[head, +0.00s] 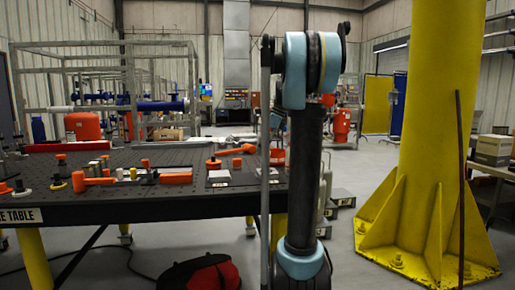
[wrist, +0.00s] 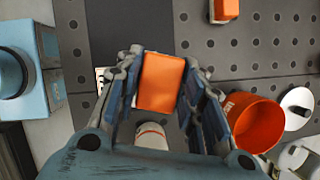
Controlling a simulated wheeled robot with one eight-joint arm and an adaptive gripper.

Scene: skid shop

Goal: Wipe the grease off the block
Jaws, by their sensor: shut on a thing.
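In the wrist view my gripper (wrist: 160,85) is shut on an orange block-shaped piece (wrist: 160,80), with a finger on each side of it. I cannot tell which of the two is the block, and no grease can be made out on either. In the head view my arm stands in front of the table's right end, and the gripper cannot be made out there.
An orange cup (wrist: 250,120) and a white round part with a black knob (wrist: 297,104) are right of my gripper. A white cylindrical thing (wrist: 151,134) shows below the held piece. The dark table (head: 150,205) bears several tools. A yellow column (head: 425,120) stands at right.

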